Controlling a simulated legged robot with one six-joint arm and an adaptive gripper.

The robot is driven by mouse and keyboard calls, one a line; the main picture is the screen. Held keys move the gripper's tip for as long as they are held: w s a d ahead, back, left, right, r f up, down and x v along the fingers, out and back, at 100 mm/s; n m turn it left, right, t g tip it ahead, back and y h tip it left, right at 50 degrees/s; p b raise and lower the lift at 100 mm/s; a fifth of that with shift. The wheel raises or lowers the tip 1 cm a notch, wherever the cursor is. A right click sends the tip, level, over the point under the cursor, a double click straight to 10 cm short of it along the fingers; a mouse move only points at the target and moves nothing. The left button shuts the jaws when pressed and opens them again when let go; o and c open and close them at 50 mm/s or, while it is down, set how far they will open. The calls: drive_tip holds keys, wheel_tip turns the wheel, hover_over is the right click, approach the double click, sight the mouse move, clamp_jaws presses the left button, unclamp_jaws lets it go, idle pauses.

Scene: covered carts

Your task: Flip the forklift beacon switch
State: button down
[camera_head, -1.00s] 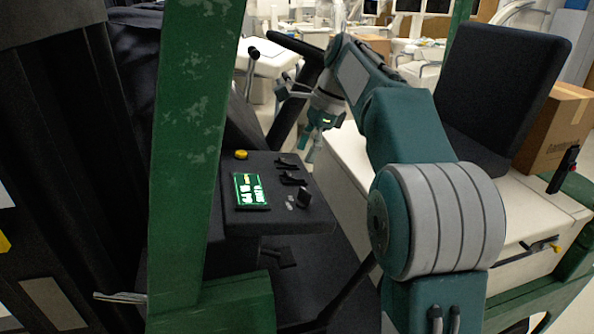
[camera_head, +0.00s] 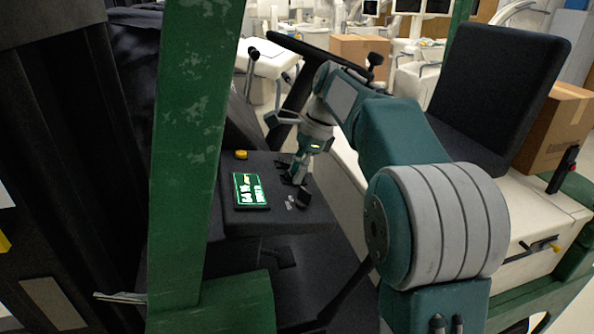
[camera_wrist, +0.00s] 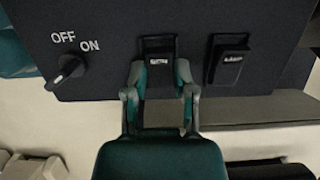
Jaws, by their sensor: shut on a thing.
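The black control panel (camera_head: 270,222) holds a lit green display (camera_head: 249,190), a yellow button (camera_head: 241,155) and small black switches. In the wrist view, a labelled switch (camera_wrist: 158,46) sits at the ends of my gripper's fingers (camera_wrist: 160,75), one finger on each side of it. Its label is too blurred to read surely. A second labelled switch (camera_wrist: 230,58) stands to the right, apart from the fingers. In the head view, my gripper (camera_head: 298,181) points down onto the panel's back right part and partly hides the switches. It is shut on the switch.
An OFF/ON knob (camera_wrist: 69,68) is left of the fingers in the wrist view. A green post (camera_head: 195,150) stands left of the panel. A black seat (camera_head: 495,95) and a cardboard box (camera_head: 560,125) are to the right. A dark steering wheel (camera_head: 290,45) is behind.

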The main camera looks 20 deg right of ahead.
drive_tip(key=shift+a, duration=0.1)
drive_tip(key=shift+a+h, duration=0.15)
drive_tip(key=shift+h, duration=0.85)
drive_tip(key=shift+a+h, duration=0.15)
drive_tip(key=shift+h, duration=0.85)
drive_tip(key=shift+c, duration=2.2)
unclamp_jaws()
drive_tip(key=shift+w, duration=0.15)
wheel_tip(320, 180, up, 12)
